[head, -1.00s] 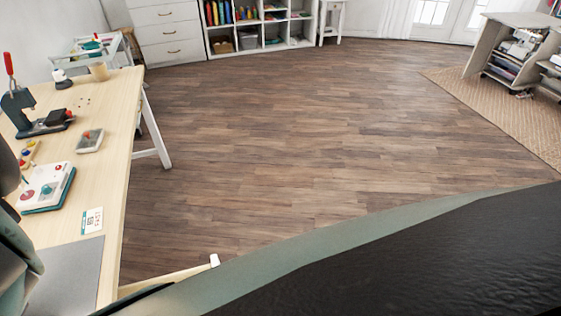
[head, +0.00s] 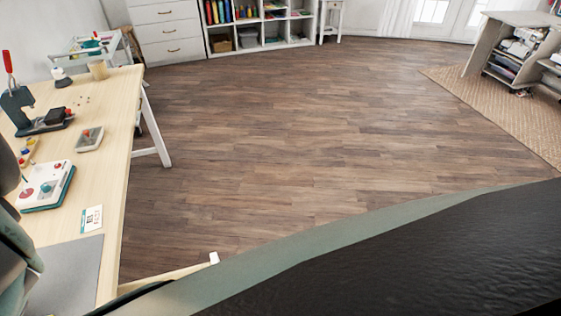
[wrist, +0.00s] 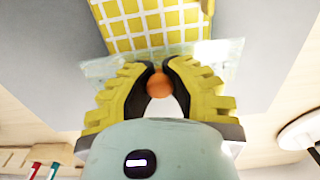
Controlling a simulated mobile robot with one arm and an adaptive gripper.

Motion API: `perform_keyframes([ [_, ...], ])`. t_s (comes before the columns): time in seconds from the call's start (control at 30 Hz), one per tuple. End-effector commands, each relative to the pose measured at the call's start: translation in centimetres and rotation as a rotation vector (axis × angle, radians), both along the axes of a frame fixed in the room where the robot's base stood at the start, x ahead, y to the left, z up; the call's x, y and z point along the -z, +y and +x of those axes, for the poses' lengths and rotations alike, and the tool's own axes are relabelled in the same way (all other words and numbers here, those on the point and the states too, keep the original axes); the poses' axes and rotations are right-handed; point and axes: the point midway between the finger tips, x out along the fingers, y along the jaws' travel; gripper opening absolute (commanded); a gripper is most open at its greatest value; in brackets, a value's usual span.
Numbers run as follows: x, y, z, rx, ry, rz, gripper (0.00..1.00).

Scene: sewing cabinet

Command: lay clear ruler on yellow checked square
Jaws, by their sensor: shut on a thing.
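The clear ruler (wrist: 225,56) shows in the wrist view as a see-through strip running across behind my fingertips. An orange knob (wrist: 159,85) sits between the yellow fingers. My gripper (wrist: 160,70) is shut on this knob, which appears to belong to the ruler. The yellow checked square (wrist: 150,20), with white grid lines, lies just beyond, at the top of the view. The ruler overlaps its near edge in the picture; I cannot tell whether they touch. The fingers hide part of the ruler. The head view shows neither ruler, square nor fingertips.
A grey mat (head: 68,272) lies on the wooden table (head: 105,165) at the left. Beyond it are a small card (head: 91,219), a white and teal device (head: 45,188), a small tray (head: 89,140) and a red-handled press (head: 20,105). The floor (head: 270,140) to the right is clear.

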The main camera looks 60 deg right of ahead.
Motion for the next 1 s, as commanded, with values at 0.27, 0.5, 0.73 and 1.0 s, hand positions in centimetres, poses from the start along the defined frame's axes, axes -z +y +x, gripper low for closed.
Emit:
perform_keyframes([
  [0.27, 0.33, 0.00, 0.02, 0.001, 0.000, 0.000, 0.00],
  [0.5, 0.39, 0.00, 0.02, 0.001, 0.000, 0.000, 0.00],
  [0.73, 0.39, 0.00, 0.02, 0.001, 0.000, 0.000, 0.00],
  [1.0, 0.62, 0.01, 0.01, 0.001, 0.000, 0.000, 0.00],
])
